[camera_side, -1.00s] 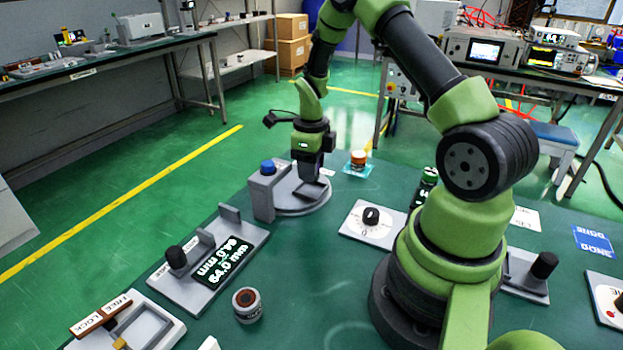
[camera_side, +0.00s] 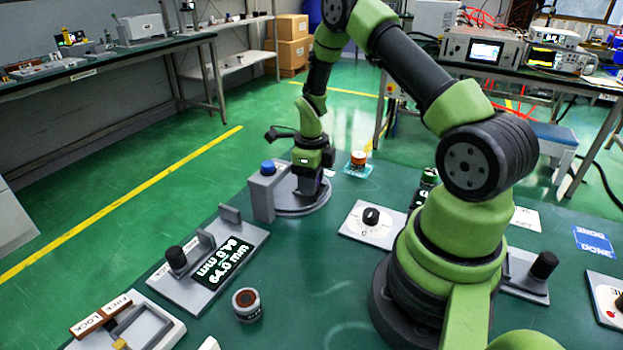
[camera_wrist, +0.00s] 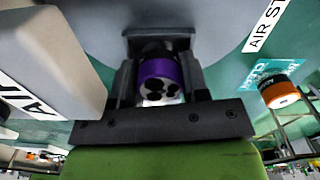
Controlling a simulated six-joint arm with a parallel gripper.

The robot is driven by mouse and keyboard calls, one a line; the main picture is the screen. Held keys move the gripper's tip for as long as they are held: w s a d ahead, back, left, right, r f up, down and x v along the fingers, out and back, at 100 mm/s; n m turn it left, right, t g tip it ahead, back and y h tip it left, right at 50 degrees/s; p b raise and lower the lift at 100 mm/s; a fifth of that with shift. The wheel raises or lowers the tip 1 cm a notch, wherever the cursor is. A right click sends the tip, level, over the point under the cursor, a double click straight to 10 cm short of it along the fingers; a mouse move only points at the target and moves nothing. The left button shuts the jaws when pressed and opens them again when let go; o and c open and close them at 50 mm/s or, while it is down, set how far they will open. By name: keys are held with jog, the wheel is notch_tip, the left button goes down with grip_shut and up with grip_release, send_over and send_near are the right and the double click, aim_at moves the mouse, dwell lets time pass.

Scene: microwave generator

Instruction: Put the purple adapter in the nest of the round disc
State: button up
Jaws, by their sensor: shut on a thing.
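The purple adapter (camera_wrist: 160,72) shows in the wrist view between the two dark fingers of my gripper (camera_wrist: 158,85). Its near face has several dark holes. My gripper is shut on it. The round grey disc (camera_wrist: 220,22) lies beyond and around the gripper tips. In the side view the disc (camera_side: 312,208) sits at the back of the table, and my gripper (camera_side: 307,190) is low over it. The adapter cannot be made out in the side view. The nest is hidden behind the gripper, so I cannot tell whether the adapter touches it.
A grey post with a blue button (camera_side: 268,167) stands close to the left of my gripper. A knob plate (camera_side: 369,222) is to the right. A small round part (camera_side: 246,304) stands at the front.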

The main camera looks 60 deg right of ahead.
jog(key=o, duration=1)
jog(key=shift+w+f, duration=0.1)
jog(key=shift+f, duration=0.4)
jog(key=shift+o, duration=0.5)
notch_tip(320, 180, up, 13)
jog(key=s+a+r+n+t, duration=0.2)
jog(key=a+r+n, duration=0.4)
jog(key=r+n, duration=0.15)
jog(key=s+a+r+n+t, duration=0.2)
jog(key=s+a+r+n, duration=0.1)
jog(key=a+r+n, duration=0.4)
jog(key=s+a+r+n+t+y, duration=0.2)
jog(key=s+a+n, duration=0.4)
jog(key=n, duration=0.9)
jog(key=shift+s+a+n+t, duration=0.15)
jog(key=shift+s+n+t, duration=0.35)
jog(key=shift+s, duration=1.3)
jog(key=shift+r, duration=0.1)
